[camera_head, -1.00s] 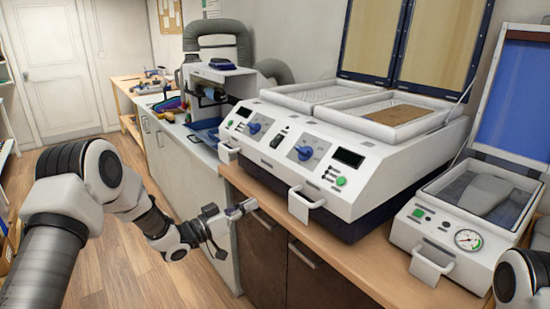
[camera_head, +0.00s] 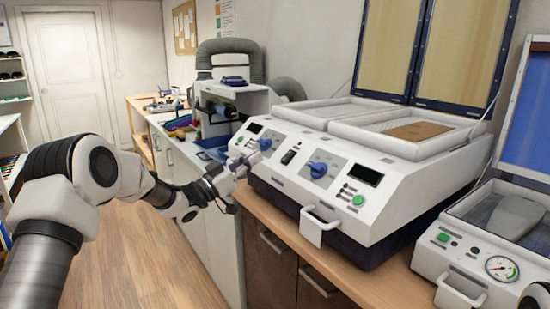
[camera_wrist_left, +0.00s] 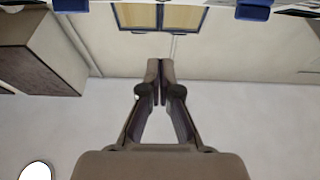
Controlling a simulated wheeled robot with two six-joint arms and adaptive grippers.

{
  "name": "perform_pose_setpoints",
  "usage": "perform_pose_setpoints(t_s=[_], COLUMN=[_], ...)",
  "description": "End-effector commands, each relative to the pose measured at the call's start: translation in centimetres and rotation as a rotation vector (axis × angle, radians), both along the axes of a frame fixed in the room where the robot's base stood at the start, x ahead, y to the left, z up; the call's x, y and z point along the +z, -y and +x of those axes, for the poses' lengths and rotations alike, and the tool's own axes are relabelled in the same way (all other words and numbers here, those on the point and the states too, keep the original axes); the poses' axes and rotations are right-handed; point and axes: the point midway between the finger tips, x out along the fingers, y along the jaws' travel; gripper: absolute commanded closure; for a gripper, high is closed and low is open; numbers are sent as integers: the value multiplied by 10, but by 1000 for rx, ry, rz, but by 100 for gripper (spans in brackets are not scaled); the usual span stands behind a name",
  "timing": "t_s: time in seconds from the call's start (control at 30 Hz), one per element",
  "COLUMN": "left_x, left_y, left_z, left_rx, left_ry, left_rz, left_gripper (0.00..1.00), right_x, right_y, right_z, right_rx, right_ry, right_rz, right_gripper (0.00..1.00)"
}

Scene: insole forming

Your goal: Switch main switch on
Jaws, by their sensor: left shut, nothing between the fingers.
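The white forming machine (camera_head: 340,208) stands on the wooden counter with its sloped front panel facing me. A small black rocker switch (camera_head: 289,157) sits in the middle of that panel, between two blue knobs. My left gripper (camera_head: 250,160) is at the panel's left part, left of the black switch and apart from it. It covers part of the panel's left edge. In the left wrist view its fingers (camera_wrist_left: 160,65) are closed together with nothing between them. That view does not clearly show the switch. My right gripper is out of view.
The right blue knob (camera_head: 318,169) and a green button (camera_head: 358,200) sit right of the switch. A white handle (camera_head: 318,226) sticks out in front. A smaller machine with a gauge (camera_head: 501,268) stands at the right. Open floor (camera_head: 150,255) lies at the left.

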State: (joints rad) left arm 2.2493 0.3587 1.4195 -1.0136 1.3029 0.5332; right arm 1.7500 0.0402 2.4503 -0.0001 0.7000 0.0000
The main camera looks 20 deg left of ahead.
Motion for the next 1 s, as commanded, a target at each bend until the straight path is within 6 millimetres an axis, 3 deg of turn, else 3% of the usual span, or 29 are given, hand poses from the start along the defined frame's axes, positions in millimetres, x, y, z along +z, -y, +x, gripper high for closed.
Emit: perform_pose_setpoints(t_s=[0.23,0.4,0.83,1.0], left_x=[21,-7,-16,-25], left_y=[33,41,43,45], left_z=[40,52,56,58], left_rx=[-2,-1,1,0], left_ry=[0,-4,-2,1], left_rz=[3,0,0,-2], left_gripper=[100,100,100,100], right_x=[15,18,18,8], right_y=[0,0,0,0], right_z=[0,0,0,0], right_rx=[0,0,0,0], right_ry=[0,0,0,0], right_rz=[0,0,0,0], right_gripper=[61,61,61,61])
